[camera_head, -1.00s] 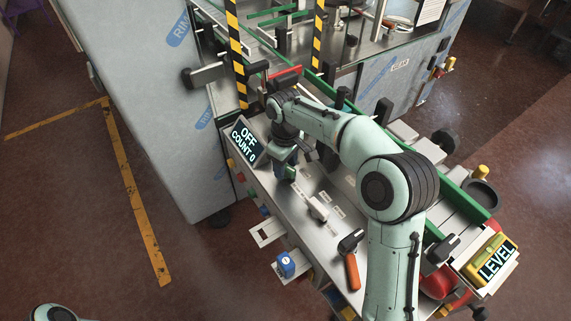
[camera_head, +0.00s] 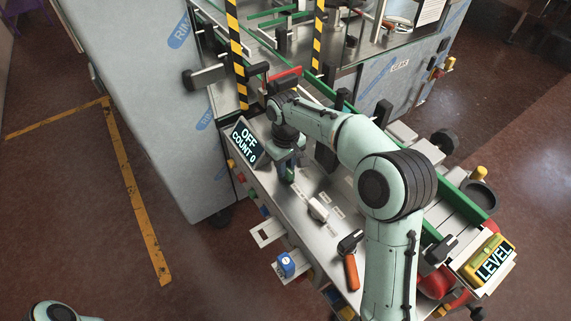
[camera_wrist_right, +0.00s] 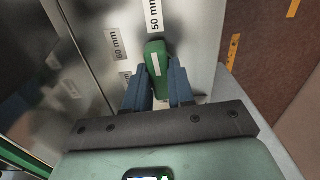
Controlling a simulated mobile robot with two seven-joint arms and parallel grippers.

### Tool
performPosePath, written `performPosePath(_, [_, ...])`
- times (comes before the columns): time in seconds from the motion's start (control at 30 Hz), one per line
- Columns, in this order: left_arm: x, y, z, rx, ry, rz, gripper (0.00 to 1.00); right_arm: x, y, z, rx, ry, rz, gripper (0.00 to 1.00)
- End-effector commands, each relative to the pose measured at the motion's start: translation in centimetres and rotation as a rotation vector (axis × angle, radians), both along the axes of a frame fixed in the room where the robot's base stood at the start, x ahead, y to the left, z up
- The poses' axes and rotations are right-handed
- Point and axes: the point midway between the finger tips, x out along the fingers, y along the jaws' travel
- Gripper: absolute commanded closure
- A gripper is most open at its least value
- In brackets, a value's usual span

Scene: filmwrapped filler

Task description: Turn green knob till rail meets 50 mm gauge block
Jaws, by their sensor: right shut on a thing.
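The green knob (camera_wrist_right: 155,62) is a long rounded handle with a white stripe, between the blue fingers of my right gripper (camera_wrist_right: 160,88) in the right wrist view. The right gripper is shut on it. In the head view the right gripper (camera_head: 287,166) points down at the steel panel, and a little of the green knob (camera_head: 290,175) shows below it. A "50 mm" label (camera_wrist_right: 155,14) lies just beyond the knob. A long green rail (camera_head: 454,188) runs along the machine, partly hidden by my right arm. I cannot pick out the 50 mm gauge block with certainty. My left gripper is out of view.
A display (camera_head: 247,142) reading "OFF COUNT 0" stands left of the right gripper. A pale handle (camera_head: 318,209) and an orange-handled lever (camera_head: 351,268) are nearer on the panel. A yellow "LEVEL" box (camera_head: 490,260) is at right.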

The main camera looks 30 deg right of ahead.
Motion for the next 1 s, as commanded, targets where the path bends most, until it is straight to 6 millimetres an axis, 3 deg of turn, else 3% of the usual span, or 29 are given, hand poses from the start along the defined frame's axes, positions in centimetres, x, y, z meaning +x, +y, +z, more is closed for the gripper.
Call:
performPosePath(0.03, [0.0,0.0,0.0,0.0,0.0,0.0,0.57,0.0,0.0,0.0,0.0,0.0,0.001,1.0])
performPosePath(0.07, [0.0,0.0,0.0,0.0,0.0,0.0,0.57,0.0,0.0,0.0,0.0,0.0,0.001,0.67])
performPosePath(0.1, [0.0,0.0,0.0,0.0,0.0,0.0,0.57,0.0,0.0,0.0,0.0,0.0,0.001,0.54])
performPosePath(0.13, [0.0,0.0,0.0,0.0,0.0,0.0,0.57,0.0,0.0,0.0,0.0,0.0,0.002,0.51])
performPosePath(0.53, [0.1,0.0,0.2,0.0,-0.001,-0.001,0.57,0.1,0.0,0.9,-0.001,-0.003,0.003,0.51])
performPosePath(1.0, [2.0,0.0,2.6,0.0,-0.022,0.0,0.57,0.2,0.0,10.8,0.0,-0.005,0.003,0.51])
